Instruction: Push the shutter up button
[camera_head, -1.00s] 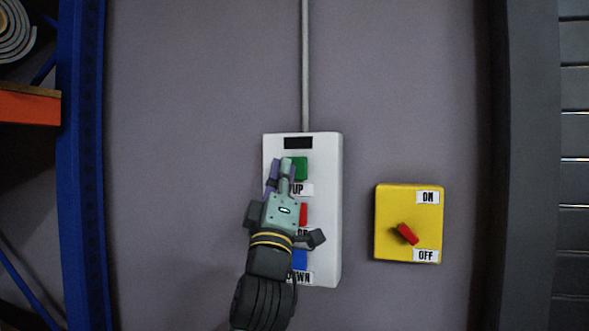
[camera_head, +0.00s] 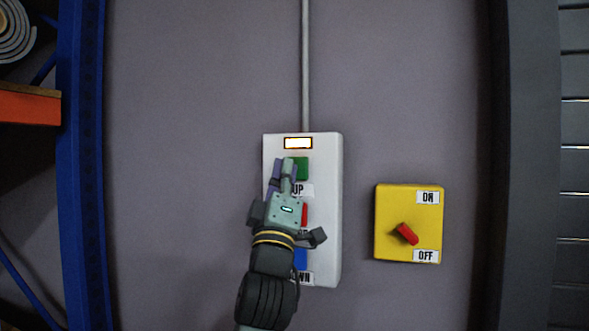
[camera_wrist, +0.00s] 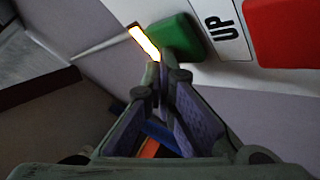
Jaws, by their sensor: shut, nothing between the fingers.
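The white control box (camera_head: 330,215) is on the wall with a green button (camera_head: 301,168) above the UP label (camera_head: 302,190). A red button (camera_head: 304,214) and a blue button (camera_head: 300,258) sit below, partly hidden by my arm. The indicator window (camera_head: 298,143) at the top is lit. My gripper (camera_head: 287,163) is shut and empty, its tips over the left part of the green button. In the wrist view the tips are at the edge of the green button (camera_wrist: 176,38); I cannot tell whether they touch it.
A yellow switch box (camera_head: 385,220) with a red knob (camera_head: 407,234), marked ON and OFF, is to the right. A blue rack post (camera_head: 82,160) stands at left. A slatted shutter (camera_head: 574,180) is at far right. The wall between is clear.

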